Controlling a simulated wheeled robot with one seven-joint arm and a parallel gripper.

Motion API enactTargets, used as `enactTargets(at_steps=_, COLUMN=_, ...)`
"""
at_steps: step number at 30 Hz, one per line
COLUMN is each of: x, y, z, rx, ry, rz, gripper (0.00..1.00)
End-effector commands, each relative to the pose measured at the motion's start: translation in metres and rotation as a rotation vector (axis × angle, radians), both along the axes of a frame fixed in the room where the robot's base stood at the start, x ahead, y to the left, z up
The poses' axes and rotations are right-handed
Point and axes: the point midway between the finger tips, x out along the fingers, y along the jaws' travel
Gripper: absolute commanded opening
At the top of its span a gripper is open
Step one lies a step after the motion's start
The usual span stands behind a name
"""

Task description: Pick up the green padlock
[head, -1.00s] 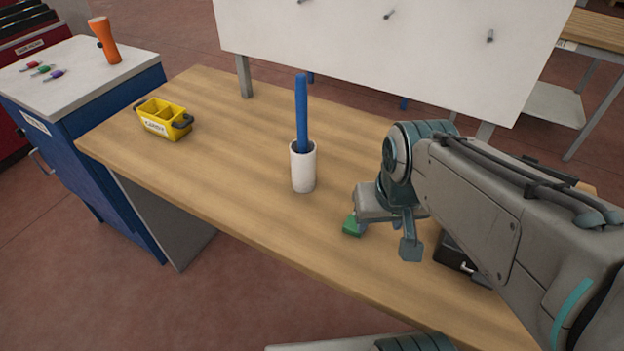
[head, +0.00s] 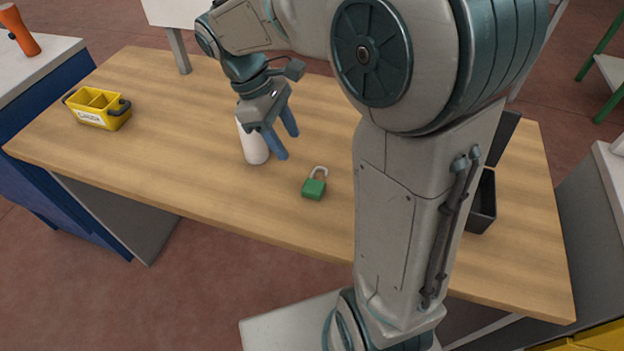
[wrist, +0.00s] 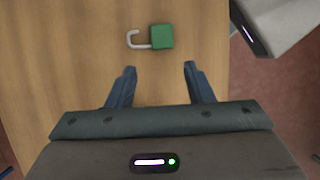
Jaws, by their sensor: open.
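The green padlock (head: 314,188) lies on the wooden table near its front edge, its pale shackle toward the back and swung open. In the wrist view the padlock (wrist: 160,37) lies beyond my fingertips, with its shackle pointing left. My gripper (head: 289,147) is open and empty, in the air to the left of and behind the padlock in the head view. My fingers (wrist: 159,68) are spread apart in the wrist view and do not touch the padlock.
A white cylinder (head: 254,148) stands just behind my gripper, its upper part hidden. A yellow two-part caddy (head: 97,109) sits at the table's left. A dark open box (head: 484,200) stands at the right, partly hidden by my arm. The table (head: 190,165) is bare between caddy and cylinder.

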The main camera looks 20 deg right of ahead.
Motion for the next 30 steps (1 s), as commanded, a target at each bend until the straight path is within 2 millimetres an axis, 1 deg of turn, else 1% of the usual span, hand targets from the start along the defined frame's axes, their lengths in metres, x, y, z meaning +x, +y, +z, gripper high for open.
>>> enactTargets(at_steps=1, x=-0.003, y=-0.004, z=-0.010, rx=-0.001, ry=0.004, rz=-0.002, gripper=0.47)
enactTargets(at_steps=3, x=-0.007, y=-0.009, z=-0.024, rx=-0.001, ry=0.004, rz=-0.003, gripper=0.47)
enactTargets(at_steps=9, x=-0.015, y=-0.020, z=-0.056, rx=-0.001, ry=0.002, rz=-0.004, gripper=0.47)
enactTargets(at_steps=17, x=-0.021, y=-0.026, z=-0.073, rx=0.000, ry=0.000, rz=-0.005, gripper=0.47)
enactTargets(at_steps=24, x=-0.032, y=-0.037, z=-0.106, rx=0.000, ry=0.001, rz=-0.006, gripper=0.47)
enactTargets(at_steps=27, x=-0.033, y=-0.040, z=-0.112, rx=-0.001, ry=-0.001, rz=-0.005, gripper=0.47)
enactTargets(at_steps=30, x=-0.034, y=-0.040, z=-0.114, rx=0.000, ry=-0.003, rz=-0.005, gripper=0.47)
